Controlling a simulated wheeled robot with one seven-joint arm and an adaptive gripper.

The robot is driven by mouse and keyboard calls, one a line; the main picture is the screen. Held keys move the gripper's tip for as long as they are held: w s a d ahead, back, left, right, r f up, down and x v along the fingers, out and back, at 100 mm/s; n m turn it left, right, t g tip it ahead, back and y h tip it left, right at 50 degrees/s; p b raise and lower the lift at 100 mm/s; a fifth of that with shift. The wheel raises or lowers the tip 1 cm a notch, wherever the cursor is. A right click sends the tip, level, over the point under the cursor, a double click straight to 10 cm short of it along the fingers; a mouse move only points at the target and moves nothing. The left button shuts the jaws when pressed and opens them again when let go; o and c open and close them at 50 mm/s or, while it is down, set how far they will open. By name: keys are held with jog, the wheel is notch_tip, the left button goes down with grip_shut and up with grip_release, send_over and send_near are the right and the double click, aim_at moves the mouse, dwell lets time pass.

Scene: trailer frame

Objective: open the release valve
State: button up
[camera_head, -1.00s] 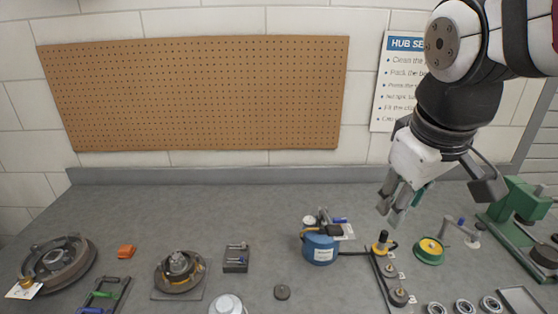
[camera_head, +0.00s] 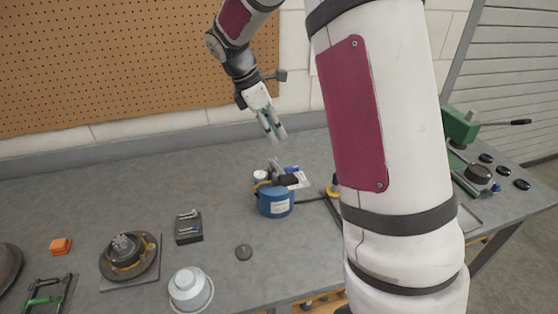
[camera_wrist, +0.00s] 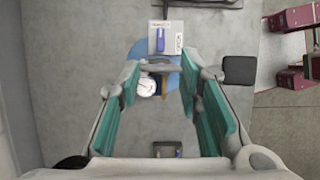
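A blue pump (camera_head: 275,203) stands on the grey bench, with a white round gauge (camera_head: 261,175) and a dark lever or fitting (camera_head: 288,180) on top. A blue handle (camera_head: 292,169) lies behind it by a white card (camera_head: 300,180). Which part is the release valve I cannot tell for sure. My gripper (camera_head: 275,137) is above and behind the pump, pointing down, apart from it. In the wrist view my gripper (camera_wrist: 161,85) is open and empty, its teal-padded fingers to either side of the gauge (camera_wrist: 147,87) and dark fitting (camera_wrist: 160,68) below. The blue handle (camera_wrist: 160,40) lies beyond.
A green press (camera_head: 462,130) is at right.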

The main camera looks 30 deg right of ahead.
aim_at(293, 167)
jog(key=p+x, duration=0.1)
jog(key=x, duration=1.2)
jog(key=shift+s+f+p, duration=0.15)
jog(key=shift+f+p, duration=0.1)
jog(key=shift+p, duration=0.15)
grip_shut()
